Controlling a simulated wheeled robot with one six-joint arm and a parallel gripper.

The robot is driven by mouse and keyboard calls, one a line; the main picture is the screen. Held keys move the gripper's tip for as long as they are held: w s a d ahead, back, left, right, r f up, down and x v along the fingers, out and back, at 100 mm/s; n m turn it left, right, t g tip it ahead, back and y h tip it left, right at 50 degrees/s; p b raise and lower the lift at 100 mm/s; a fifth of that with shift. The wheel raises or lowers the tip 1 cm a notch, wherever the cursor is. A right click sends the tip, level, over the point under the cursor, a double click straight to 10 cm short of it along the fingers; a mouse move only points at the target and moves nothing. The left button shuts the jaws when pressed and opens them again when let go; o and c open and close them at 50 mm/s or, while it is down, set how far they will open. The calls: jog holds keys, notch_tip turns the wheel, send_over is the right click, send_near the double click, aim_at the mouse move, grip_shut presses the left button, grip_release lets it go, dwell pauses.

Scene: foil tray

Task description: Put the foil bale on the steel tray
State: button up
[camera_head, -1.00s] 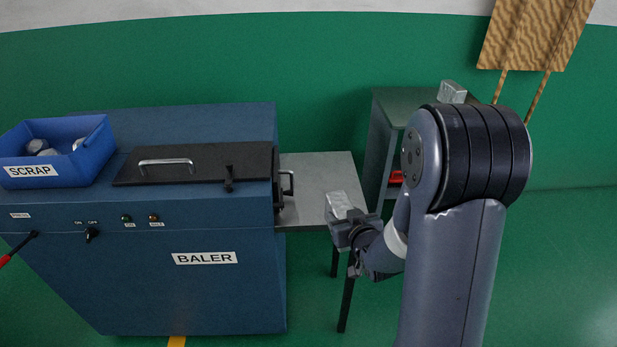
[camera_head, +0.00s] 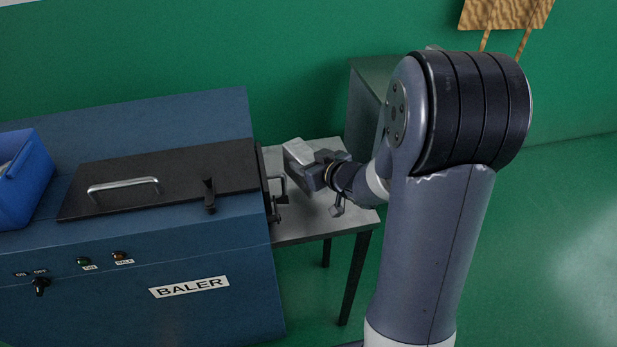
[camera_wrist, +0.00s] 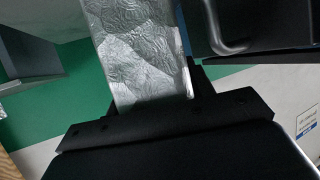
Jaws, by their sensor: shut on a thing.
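The foil bale (camera_head: 298,152) is a silver, crinkled block. My gripper (camera_head: 312,172) is shut on it and holds it over the grey surface (camera_head: 312,218) beside the baler. In the wrist view the bale (camera_wrist: 138,50) sticks out from the dark jaws (camera_wrist: 150,108), its wrinkled face showing clearly. I cannot tell whether the bale touches the surface below it. This grey, flat surface on dark legs may be the steel tray; I see no separate tray on it. My arm hides part of its right side.
A grey cabinet (camera_head: 368,90) stands behind the surface. Green floor is open at right.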

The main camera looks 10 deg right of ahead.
jog(key=shift+f+b, duration=0.5)
jog(key=shift+f, duration=1.45)
jog(key=shift+f, duration=0.15)
jog(key=o, duration=1.2)
jog(key=shift+c, duration=0.2)
jog(key=shift+r, duration=0.25)
jog(key=p+v, duration=0.1)
jog(key=v, duration=1.1)
jog(key=shift+f+p, duration=0.2)
jog(key=shift+p, duration=0.15)
